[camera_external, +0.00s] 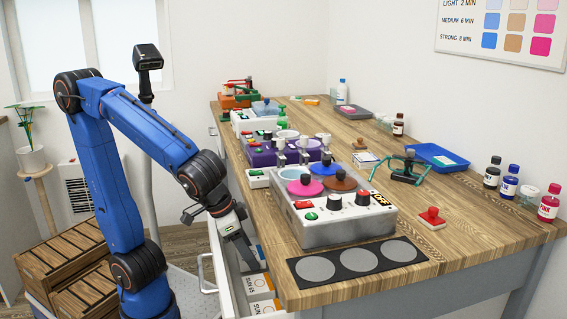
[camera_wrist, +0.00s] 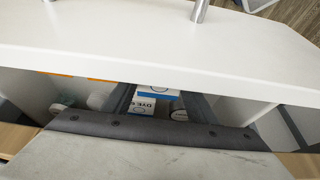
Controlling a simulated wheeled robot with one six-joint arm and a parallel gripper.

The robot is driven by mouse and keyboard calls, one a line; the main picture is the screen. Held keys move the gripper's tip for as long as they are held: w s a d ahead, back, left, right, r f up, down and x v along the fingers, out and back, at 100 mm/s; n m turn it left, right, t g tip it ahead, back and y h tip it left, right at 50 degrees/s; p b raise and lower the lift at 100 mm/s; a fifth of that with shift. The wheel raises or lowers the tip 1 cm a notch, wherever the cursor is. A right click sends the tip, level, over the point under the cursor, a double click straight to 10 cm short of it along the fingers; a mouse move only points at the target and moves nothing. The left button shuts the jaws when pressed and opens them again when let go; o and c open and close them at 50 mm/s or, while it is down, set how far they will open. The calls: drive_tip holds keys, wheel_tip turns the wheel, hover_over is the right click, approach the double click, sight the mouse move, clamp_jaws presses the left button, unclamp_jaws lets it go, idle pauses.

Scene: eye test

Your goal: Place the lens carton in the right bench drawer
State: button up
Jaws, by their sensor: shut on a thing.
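My gripper (camera_external: 246,254) reaches down into an open white drawer (camera_external: 222,273) at the bench's left side. In the wrist view its two dark fingers (camera_wrist: 156,104) are shut on the lens carton, a white box (camera_wrist: 145,107) with a blue band and lettering that starts with DYE. The carton's lower part is hidden. In the external view I cannot make the held carton out from the gripper. White cartons with orange marks, lettered SUN (camera_external: 262,284), lie in the drawer near the fingers. The drawer's white front (camera_wrist: 130,45) spans the wrist view.
The wooden bench top (camera_external: 460,225) is beside the gripper. A grey heater unit (camera_external: 335,225) and a dark mat with grey discs (camera_external: 352,262) stand near the bench edge. Wooden crates (camera_external: 75,262) are by my base. The drawer handle (camera_external: 203,274) sticks out.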

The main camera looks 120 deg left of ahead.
drive_tip(key=o, duration=1.1)
drive_tip(key=shift+c, duration=0.2)
drive_tip(key=shift+r, duration=0.3)
drive_tip(key=v, duration=1.2)
drive_tip(key=shift+r, duration=0.3)
